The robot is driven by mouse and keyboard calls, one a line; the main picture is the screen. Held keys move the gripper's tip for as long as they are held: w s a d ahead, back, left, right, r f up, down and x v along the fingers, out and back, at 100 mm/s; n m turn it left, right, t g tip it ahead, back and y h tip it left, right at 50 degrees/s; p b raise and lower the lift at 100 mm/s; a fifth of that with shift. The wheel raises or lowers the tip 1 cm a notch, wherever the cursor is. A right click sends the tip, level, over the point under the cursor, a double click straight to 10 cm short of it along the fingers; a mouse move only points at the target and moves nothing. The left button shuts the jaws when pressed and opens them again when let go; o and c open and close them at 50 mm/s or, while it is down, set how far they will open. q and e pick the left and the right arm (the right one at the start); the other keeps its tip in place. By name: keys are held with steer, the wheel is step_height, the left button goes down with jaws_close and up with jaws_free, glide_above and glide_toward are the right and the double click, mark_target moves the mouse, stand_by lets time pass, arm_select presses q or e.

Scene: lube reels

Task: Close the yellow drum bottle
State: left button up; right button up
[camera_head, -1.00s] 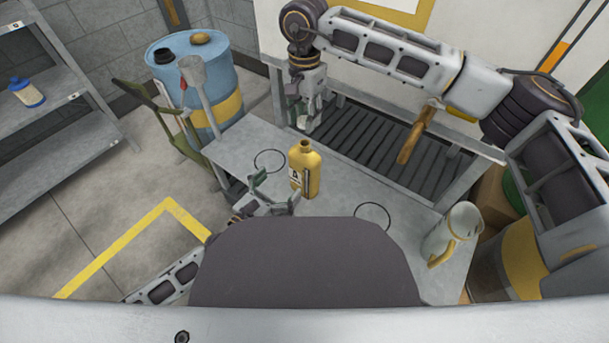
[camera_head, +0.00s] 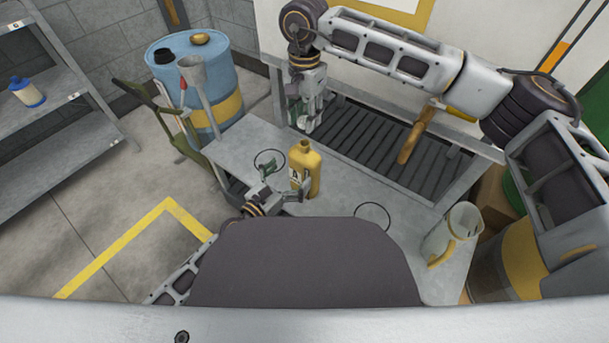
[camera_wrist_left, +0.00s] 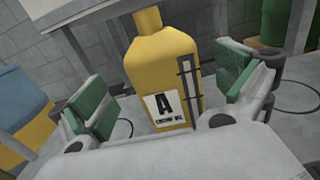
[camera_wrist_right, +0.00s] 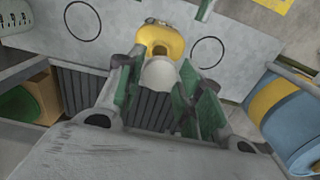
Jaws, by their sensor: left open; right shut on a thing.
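The yellow drum bottle (camera_head: 306,172), labelled "A", stands upright on the grey table with its neck open. My left gripper (camera_head: 282,182) is open beside the bottle. In the left wrist view the bottle (camera_wrist_left: 166,75) rises between the two green finger pads, with a gap to the left pad. My right gripper (camera_head: 308,122) points down above the table's back edge, behind the bottle, and is shut on a small pale round cap (camera_wrist_right: 160,73). In the right wrist view the cap overlaps the bottle (camera_wrist_right: 160,38), but it is apart from the neck.
The table (camera_head: 235,150) has black circles drawn on it. A pale jug (camera_head: 452,235) with a yellow handle stands at its right end. A slatted grate (camera_head: 375,135) lies behind the table. A blue drum (camera_head: 215,85) with a funnel before it stands at the left.

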mark_target(304, 158)
arm_select(q)
steer(key=shift+x, duration=3.6)
steer(key=shift+c, duration=0.3)
steer(key=c, duration=1.1)
steer(key=shift+o, duration=0.2)
arm_select(e)
steer(key=shift+f, duration=2.45)
steer(key=shift+f, duration=0.1)
steer(key=shift+f, duration=0.8)
steer(key=shift+f, duration=0.55)
